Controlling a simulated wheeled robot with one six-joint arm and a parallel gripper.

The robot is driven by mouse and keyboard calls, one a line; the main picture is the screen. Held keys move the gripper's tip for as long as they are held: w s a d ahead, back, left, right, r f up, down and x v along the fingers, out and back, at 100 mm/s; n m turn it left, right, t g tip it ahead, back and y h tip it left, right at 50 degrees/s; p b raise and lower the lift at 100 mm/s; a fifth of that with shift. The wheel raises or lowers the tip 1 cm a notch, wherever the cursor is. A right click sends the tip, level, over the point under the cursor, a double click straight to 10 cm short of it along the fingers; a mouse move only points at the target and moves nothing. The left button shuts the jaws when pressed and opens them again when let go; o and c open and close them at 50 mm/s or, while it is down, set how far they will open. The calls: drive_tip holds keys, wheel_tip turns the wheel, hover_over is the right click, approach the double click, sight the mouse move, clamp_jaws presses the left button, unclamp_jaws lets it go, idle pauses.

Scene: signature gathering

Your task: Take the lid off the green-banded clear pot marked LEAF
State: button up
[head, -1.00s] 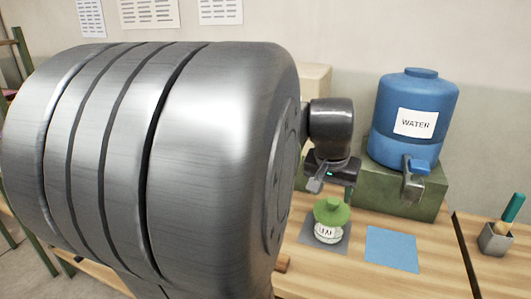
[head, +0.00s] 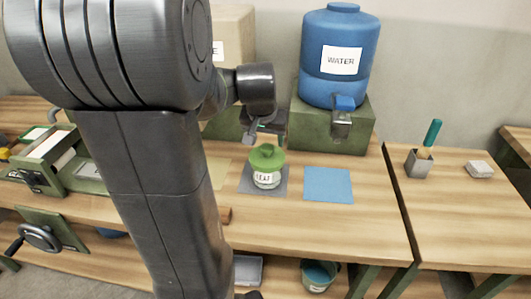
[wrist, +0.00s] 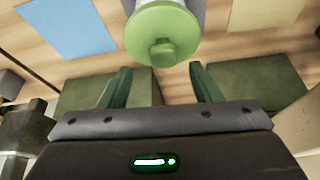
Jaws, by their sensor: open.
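The clear pot (head: 267,179) marked LEAF stands upright on a grey mat (head: 249,186) on the wooden bench. Its green lid (head: 267,158) with a knob is on top. In the wrist view the round green lid (wrist: 162,33) and its knob show at the top centre, beyond my fingertips. My gripper (wrist: 158,78) is open and empty, its two green fingers apart. In the head view my gripper (head: 265,136) is above and behind the pot, apart from the lid. The pot's body is mostly hidden under the lid in the wrist view.
A blue WATER barrel (head: 335,60) with a tap stands on a green block (head: 352,135) behind right. A blue mat (head: 328,184) lies right of the pot. A grey cup (head: 418,163) with a green-handled brush is farther right. A beige container (head: 233,40) stands behind my arm.

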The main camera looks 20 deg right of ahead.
sight(267, 146)
drive_tip(key=shift+w+x, duration=0.1)
drive_tip(key=shift+x, duration=1)
drive_tip(key=shift+w+x, duration=0.15)
drive_tip(key=shift+x, duration=0.9)
drive_tip(key=shift+a, duration=0.1)
drive_tip(key=shift+r, duration=0.1)
drive_tip(key=c, duration=1.1)
